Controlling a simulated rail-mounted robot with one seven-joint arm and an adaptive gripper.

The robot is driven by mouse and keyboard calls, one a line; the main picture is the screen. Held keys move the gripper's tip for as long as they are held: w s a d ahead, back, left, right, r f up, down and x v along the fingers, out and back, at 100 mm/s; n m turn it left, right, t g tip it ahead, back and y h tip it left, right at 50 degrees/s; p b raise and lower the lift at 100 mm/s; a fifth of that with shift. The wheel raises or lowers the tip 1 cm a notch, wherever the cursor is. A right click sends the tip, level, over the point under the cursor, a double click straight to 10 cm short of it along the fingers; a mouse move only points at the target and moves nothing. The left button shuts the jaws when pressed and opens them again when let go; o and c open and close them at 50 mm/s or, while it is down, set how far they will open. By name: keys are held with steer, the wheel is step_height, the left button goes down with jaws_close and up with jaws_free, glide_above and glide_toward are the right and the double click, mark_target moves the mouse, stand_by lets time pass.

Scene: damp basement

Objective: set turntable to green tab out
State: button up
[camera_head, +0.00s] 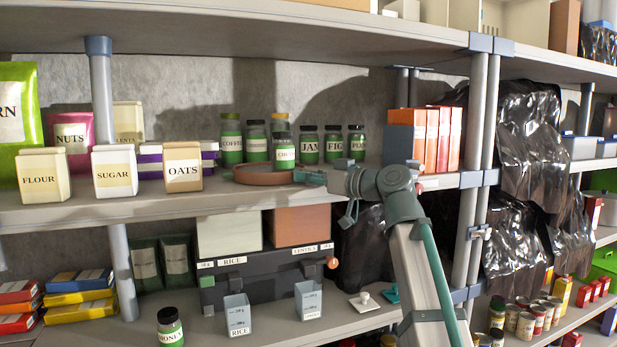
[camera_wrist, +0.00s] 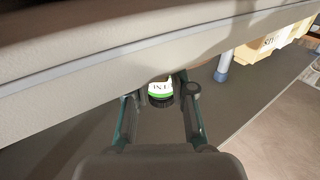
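The turntable (camera_head: 264,174) is a low, reddish-brown round tray on the middle shelf. A green-labelled jar (camera_head: 281,151) stands at its right side, and I cannot tell whether the jar is on it. No green tab can be made out on its visible rim. My gripper (camera_head: 312,178) is just right of the turntable, its teal fingers pointing left at about tray height; contact cannot be told. In the wrist view my gripper (camera_wrist: 160,115) has its fingers apart, with a dark-lidded, green-labelled jar (camera_wrist: 160,91) showing beyond the gap.
Several more jars (camera_head: 308,146) stand behind and to the right. An orange and red row of boxes (camera_head: 425,138) is near my arm. Flour, sugar and oats cartons (camera_head: 183,168) stand to the left. The shelf edge (camera_head: 150,209) runs along the front. Posts (camera_head: 481,110) rise on the right.

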steer(key=shift+o, duration=1.1)
steer(key=v, duration=1.2)
